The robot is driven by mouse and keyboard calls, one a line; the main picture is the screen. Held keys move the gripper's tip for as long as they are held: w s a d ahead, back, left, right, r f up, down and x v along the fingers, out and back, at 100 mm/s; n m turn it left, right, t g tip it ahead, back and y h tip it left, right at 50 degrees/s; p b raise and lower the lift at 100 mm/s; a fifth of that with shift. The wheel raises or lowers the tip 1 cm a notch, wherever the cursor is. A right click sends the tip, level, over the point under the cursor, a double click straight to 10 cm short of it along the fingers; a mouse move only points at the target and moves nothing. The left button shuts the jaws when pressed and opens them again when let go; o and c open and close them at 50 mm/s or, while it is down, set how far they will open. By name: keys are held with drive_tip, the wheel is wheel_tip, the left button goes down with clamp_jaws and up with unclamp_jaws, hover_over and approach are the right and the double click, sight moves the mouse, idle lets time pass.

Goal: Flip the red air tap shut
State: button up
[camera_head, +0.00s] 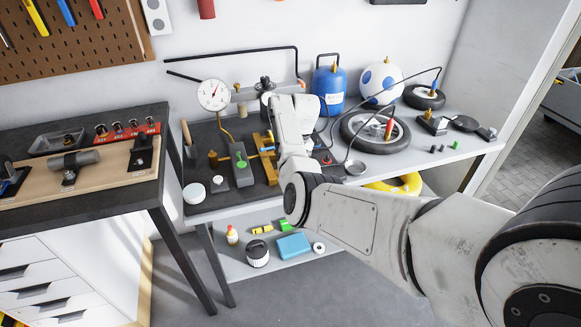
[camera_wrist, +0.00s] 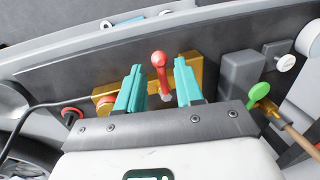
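The red air tap (camera_wrist: 159,62) shows in the wrist view as a red lever with a rounded end. It stands up from a brass-yellow block (camera_wrist: 208,73), which also shows in the head view (camera_head: 270,172). My gripper (camera_wrist: 158,70) is open, with one teal finger on each side of the lever. There are visible gaps between lever and fingers, and I see no contact. The lever's foot shows between the fingers. In the head view my arm hides the tap and most of the gripper.
A grey block with a green knob (camera_wrist: 258,91) and a white knob (camera_wrist: 285,63) sit right of the tap. A red round knob (camera_wrist: 72,113) is on the left. A pressure gauge (camera_head: 212,95) and blue gas bottle (camera_head: 327,85) stand behind on the bench.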

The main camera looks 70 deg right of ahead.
wheel_tip(320, 180, up, 10)
drive_tip(key=s+d+b, duration=0.1)
drive_tip(key=shift+s+d+r, duration=0.2)
drive_tip(key=shift+s+r, duration=0.05)
idle(0.5)
